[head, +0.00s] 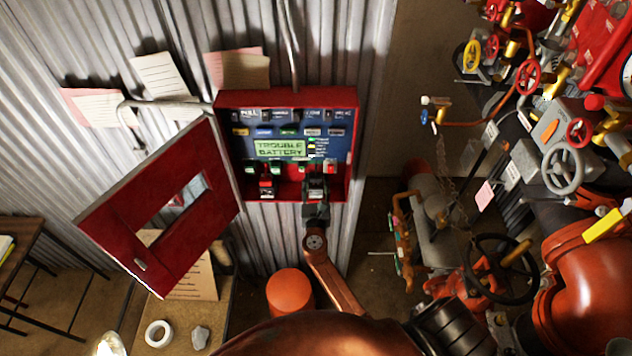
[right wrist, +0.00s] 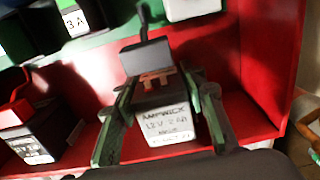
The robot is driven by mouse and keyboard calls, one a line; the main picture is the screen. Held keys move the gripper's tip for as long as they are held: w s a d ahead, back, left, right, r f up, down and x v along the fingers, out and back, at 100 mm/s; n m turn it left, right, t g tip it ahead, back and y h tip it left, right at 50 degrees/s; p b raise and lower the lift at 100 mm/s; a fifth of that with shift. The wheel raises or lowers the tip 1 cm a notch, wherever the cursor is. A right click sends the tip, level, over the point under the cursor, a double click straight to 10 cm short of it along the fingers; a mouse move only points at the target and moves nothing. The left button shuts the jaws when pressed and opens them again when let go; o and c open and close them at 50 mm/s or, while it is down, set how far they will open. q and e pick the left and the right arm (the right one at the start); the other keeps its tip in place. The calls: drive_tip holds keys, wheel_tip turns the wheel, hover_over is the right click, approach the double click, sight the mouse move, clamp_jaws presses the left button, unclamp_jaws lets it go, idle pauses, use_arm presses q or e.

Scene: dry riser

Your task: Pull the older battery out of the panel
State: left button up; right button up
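The red panel (head: 222,130) hangs on the corrugated wall with its door open; its display reads "TROUBLE BATTERY". Two dark batteries stand on its bottom shelf: a left battery (head: 266,187) with a red part on top, and a right battery (head: 316,185). The right wrist view shows the left battery (right wrist: 35,137) and the right battery (right wrist: 165,122), whose white label reads like "12V"; its date is too blurred. My right gripper (right wrist: 158,82) is open, its green-padded fingers either side of the right battery, with narrow gaps visible. My left gripper is out of view.
The open red door (head: 130,222) hangs to the left of the panel. Below are an orange stool-like object (head: 289,291) and a white ring (head: 158,334). Valves and pipes, with a black handwheel (head: 497,268), crowd the right side. The panel's red side wall is close beside my right gripper.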

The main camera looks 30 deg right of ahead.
sight(316, 190)
clamp_jaws()
idle(0.4)
drive_tip(key=shift+p+v, duration=0.55)
drive_tip(key=shift+v, duration=3.45)
drive_tip(key=shift+s+a, duration=0.1)
drive_tip(key=shift+s, duration=0.15)
drive_tip(key=shift+r, duration=0.15)
